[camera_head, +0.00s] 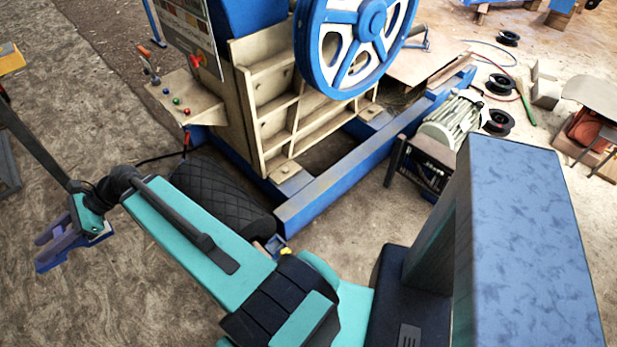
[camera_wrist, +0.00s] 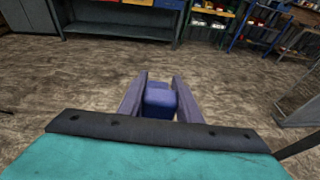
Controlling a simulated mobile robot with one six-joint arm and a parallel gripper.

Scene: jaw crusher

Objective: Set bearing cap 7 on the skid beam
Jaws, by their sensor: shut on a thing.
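My gripper (camera_wrist: 160,80) is shut on a small violet-blue block (camera_wrist: 160,102), seen between its two purple fingers in the wrist view. The block is taken as bearing cap 7; no number is legible on it. In the head view my gripper (camera_head: 45,251) hangs out at the far left over bare floor, and the block cannot be made out there. The blue skid beam (camera_head: 345,181) runs along the floor under the crusher, from lower middle to upper right. It lies well to the right of my gripper, apart from it. My arm covers nothing of its top.
The crusher frame (camera_head: 262,95) with its blue flywheel (camera_head: 352,40) rises behind the beam. A control shelf (camera_head: 178,98) juts out at left. A motor (camera_head: 452,122) stands right. Workbenches (camera_wrist: 122,30) line the wrist view's back.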

